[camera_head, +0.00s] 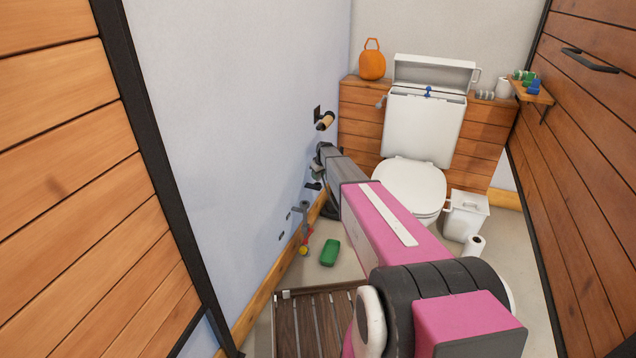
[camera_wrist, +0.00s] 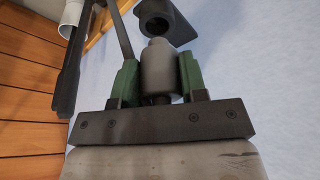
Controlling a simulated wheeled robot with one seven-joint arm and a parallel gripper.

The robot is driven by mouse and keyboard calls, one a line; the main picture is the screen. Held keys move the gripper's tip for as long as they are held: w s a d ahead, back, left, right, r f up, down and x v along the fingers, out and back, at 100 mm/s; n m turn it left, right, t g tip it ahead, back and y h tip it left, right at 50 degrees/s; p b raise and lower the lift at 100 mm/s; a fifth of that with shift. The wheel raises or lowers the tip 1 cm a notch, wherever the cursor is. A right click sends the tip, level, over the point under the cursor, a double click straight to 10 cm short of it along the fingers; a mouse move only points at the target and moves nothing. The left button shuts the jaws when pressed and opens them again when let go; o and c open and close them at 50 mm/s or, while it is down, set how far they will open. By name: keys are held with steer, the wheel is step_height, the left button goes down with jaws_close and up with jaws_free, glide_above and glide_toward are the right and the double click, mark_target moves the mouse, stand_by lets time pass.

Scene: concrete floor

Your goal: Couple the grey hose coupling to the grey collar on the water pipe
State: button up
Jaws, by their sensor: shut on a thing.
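In the wrist view my gripper (camera_wrist: 158,80) has green-padded fingers shut on a light grey cylinder, the grey hose coupling (camera_wrist: 160,68). Its narrower end points away from the palm. Just beyond that end is a dark grey round-mouthed part (camera_wrist: 156,24), which looks like the collar. The coupling's end appears close to its lower rim, not inside the opening; I cannot tell whether they touch. In the head view my gripper is near the left wall at the end of my arm, and the coupling and collar cannot be made out there.
A wall bracket with a wooden roll (camera_head: 325,121) is just above my wrist. A grey fitting (camera_head: 304,214) is low on the wall. A green block (camera_head: 329,252) lies on the floor near a slatted mat (camera_head: 309,312). The toilet (camera_head: 410,186) and white bin (camera_head: 465,216) stand behind.

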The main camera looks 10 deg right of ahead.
step_height(320, 180, up, 5)
steer(key=shift+r, duration=0.2)
steer(key=s+a, duration=0.4)
steer(key=s, duration=0.3)
steer(key=s+a, duration=0.4)
steer(key=s, duration=0.3)
steer(key=shift+s+a+f, duration=0.2)
steer(key=shift+s+a, duration=0.05)
steer(key=shift+s, duration=0.15)
steer(key=shift+f, duration=0.1)
steer(key=shift+f, duration=2.85)
steer(key=shift+f, duration=1.35)
steer(key=o, duration=1.1)
steer(key=v, duration=1)
steer(key=shift+r, duration=0.35)
